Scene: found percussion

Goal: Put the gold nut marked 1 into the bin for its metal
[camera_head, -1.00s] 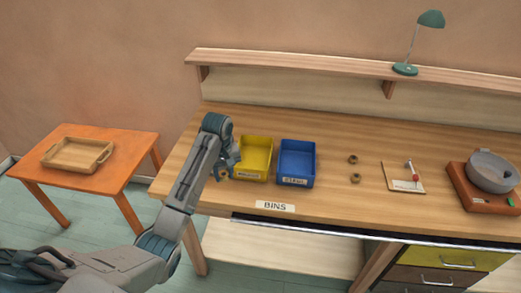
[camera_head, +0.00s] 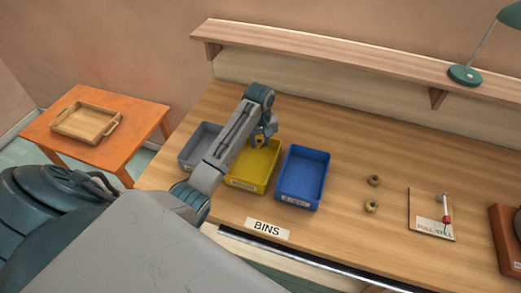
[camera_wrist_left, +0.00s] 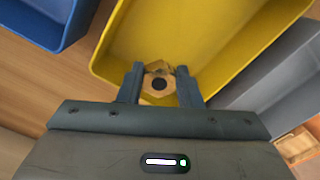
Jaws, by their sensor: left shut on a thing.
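My left gripper (camera_head: 262,142) is over the yellow bin (camera_head: 268,165), towards its back. In the left wrist view the gripper (camera_wrist_left: 160,85) is shut on a gold hexagonal nut (camera_wrist_left: 157,84) with a dark hole. The nut shows against the inside of the yellow bin (camera_wrist_left: 205,30); its exact height there is hard to tell, and I cannot read a mark on it. A grey bin (camera_head: 200,142), partly hidden by my arm, stands left of the yellow one. A blue bin (camera_head: 303,177) stands to the right. The bin labels are too small to read surely.
Two loose nuts (camera_head: 374,180) and (camera_head: 371,206) lie right of the blue bin. Beyond is a board with a red-tipped lever (camera_head: 445,210). A "BINS" card (camera_head: 267,228) lies in front. A shelf with a green lamp (camera_head: 465,75) runs behind. An orange table with a tray (camera_head: 87,122) stands left.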

